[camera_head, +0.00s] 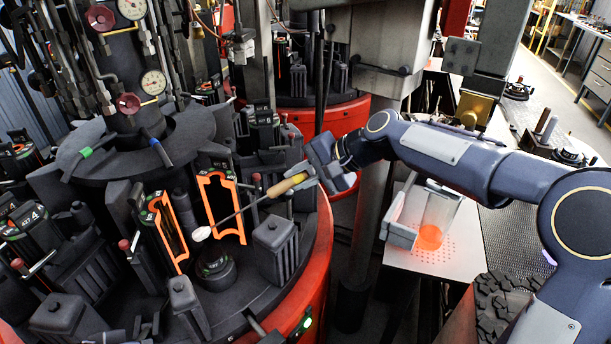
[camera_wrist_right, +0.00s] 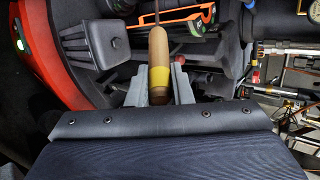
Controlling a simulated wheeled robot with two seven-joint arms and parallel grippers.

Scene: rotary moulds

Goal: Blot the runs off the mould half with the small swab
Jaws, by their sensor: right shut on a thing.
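The small swab has a wooden handle with a yellow band (camera_head: 287,185), a thin dark rod and a white tip (camera_head: 201,233). My right gripper (camera_head: 312,178) is shut on the handle, which also shows between the fingers in the right wrist view (camera_wrist_right: 159,62). The mould half with a bright orange rim (camera_head: 228,178) stands upright on the dark rotary table. The white tip is in front of its lower left edge; I cannot tell whether they touch. A second orange-rimmed mould half (camera_head: 183,255) stands to its left. No runs can be made out. My left gripper is not in view.
The rotary table's red rim (camera_head: 322,245) curves below my right gripper. Dark blocks (camera_head: 277,250) and a low round knob (camera_head: 214,265) stand near the swab.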

